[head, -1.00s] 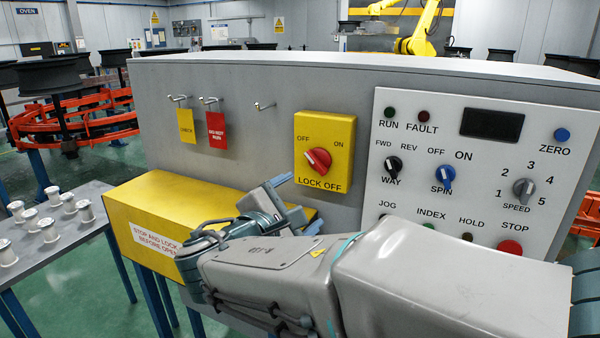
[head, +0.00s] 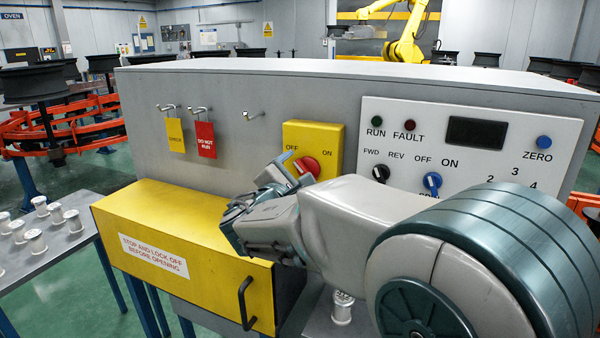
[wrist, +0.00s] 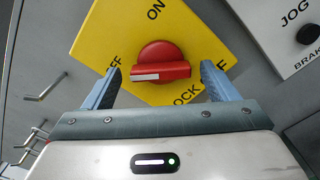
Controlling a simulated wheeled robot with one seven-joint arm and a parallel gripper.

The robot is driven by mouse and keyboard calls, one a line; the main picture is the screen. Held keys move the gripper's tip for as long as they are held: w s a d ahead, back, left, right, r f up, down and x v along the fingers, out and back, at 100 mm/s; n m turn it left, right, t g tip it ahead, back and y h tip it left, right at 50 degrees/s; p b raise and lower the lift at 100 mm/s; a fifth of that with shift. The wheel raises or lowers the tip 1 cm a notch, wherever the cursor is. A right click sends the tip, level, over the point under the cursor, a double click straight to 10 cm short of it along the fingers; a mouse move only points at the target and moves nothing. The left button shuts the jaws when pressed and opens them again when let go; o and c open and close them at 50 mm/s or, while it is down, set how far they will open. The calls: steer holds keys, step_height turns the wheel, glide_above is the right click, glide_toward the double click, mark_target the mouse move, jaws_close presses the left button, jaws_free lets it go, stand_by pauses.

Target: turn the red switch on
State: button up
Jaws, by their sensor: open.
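The red switch (head: 308,166) is a round knob on a yellow plate (head: 330,135) marked OFF and ON, on the grey cabinet's front. In the wrist view the red switch (wrist: 165,62) has a white mark on its left end, on the OFF side. My gripper (head: 290,170) is at the plate, and my arm hides the plate's lower part. In the wrist view my gripper (wrist: 160,73) is open, with one blue finger on each side of the knob. A small gap shows on both sides; how deep the fingers reach is unclear.
A white control panel (head: 480,115) with knobs and buttons is right of the switch. Yellow and red tags (head: 206,140) hang on hooks to the left. A yellow box (head: 150,215) with a black handle (head: 245,302) juts out below. A table with several spools stands left.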

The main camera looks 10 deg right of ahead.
steer(key=shift+w+d, duration=0.2)
steer(key=shift+w, duration=0.1)
steer(key=c, duration=1)
